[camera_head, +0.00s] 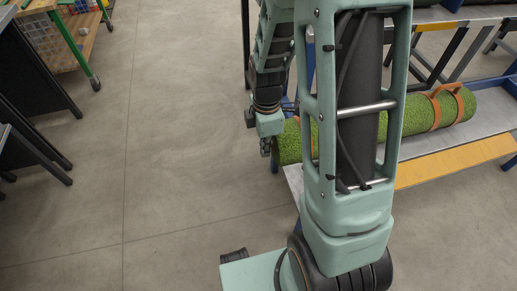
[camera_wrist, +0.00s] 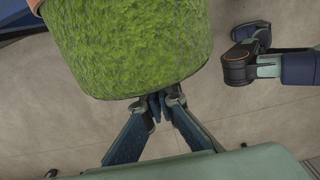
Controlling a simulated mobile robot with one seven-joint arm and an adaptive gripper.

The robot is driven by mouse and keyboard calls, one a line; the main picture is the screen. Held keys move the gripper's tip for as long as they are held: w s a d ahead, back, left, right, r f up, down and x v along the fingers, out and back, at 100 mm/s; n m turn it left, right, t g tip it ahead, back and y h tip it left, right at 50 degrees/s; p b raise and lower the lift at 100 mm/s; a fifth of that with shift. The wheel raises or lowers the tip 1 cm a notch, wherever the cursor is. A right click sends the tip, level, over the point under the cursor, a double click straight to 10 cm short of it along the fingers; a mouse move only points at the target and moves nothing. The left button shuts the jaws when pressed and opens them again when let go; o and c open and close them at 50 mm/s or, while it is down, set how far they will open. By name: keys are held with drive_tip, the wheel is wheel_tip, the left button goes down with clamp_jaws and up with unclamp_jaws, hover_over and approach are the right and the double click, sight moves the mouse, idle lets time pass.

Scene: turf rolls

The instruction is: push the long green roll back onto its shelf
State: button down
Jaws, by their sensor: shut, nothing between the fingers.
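The long green roll (camera_head: 420,116) lies along a low grey shelf (camera_head: 490,117), with orange straps around its right part. Its left end sticks out past the shelf's left edge. My arm hides part of its middle. My gripper (camera_head: 266,148) is at the roll's left end, low beside it. In the wrist view the green roll (camera_wrist: 130,45) fills the upper left, and my gripper (camera_wrist: 160,103) is shut and empty with its fingertips at the roll's near end. I cannot tell whether they touch it.
A yellow strip (camera_head: 450,165) runs along the shelf's front edge. A wooden cart (camera_head: 75,40) with green legs stands at the upper left, and dark table legs are at the left. The floor between is clear.

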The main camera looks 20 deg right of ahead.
drive_tip(key=shift+d, duration=0.1)
drive_tip(key=d+p, duration=0.4)
drive_tip(key=d, duration=2.1)
drive_tip(key=shift+d, duration=0.15)
